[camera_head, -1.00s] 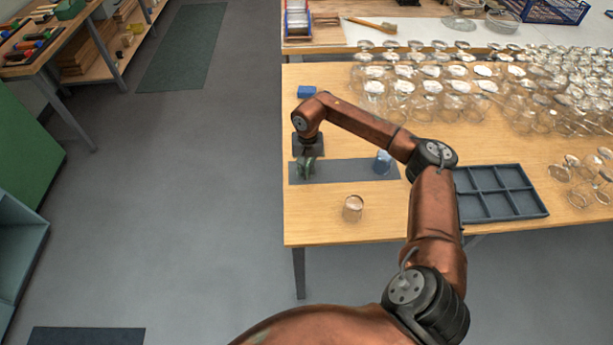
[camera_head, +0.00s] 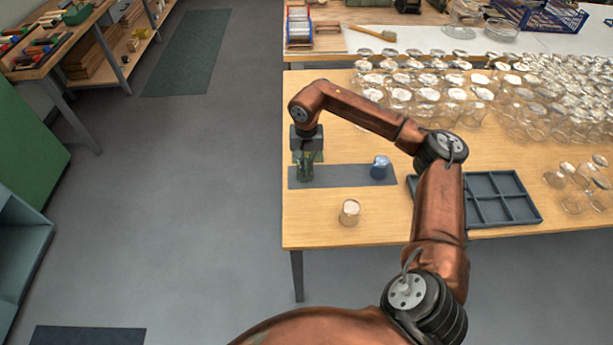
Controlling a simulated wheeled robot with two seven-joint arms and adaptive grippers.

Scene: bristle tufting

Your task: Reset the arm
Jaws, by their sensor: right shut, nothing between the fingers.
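My right arm reaches over the wooden table from the lower right, its elbow bent and its wrist pointing down. My right gripper (camera_head: 305,176) is at the left end of a dark grey mat (camera_head: 340,177), with its fingers shut and empty. Whether the fingertips touch the mat cannot be told. A small blue piece (camera_head: 380,166) stands on the right part of the mat, apart from the gripper. A small clear glass with a pale top (camera_head: 349,212) stands on bare wood in front of the mat. My left gripper is not in view.
A dark compartment tray (camera_head: 539,219) lies to the right, partly hidden behind my arm. Many glass jars (camera_head: 475,112) crowd the table's back right. A brush (camera_head: 374,32) and a rack of spools (camera_head: 298,27) are on the bench behind. Bare wood (camera_head: 320,220) lies in front of the mat.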

